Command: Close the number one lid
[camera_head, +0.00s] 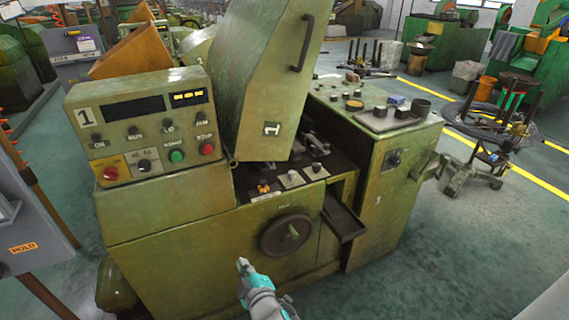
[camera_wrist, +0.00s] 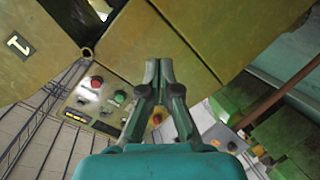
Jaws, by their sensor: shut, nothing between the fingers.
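The number one lid (camera_head: 272,75) is a green hinged cover that stands raised above the machine's work area. The control panel (camera_head: 145,130), marked 1, is left of the lid. My gripper (camera_head: 243,264) is in front of the machine, low and apart from the lid. In the wrist view my gripper (camera_wrist: 158,68) has its fingertips together with nothing between them.
A handwheel (camera_head: 286,236) and an open chute (camera_head: 343,218) stick out of the machine's front. A side cabinet (camera_head: 385,165) with small parts on top stands to the right. A wire-coil stand (camera_head: 490,130) is further right. Open floor lies at the lower right.

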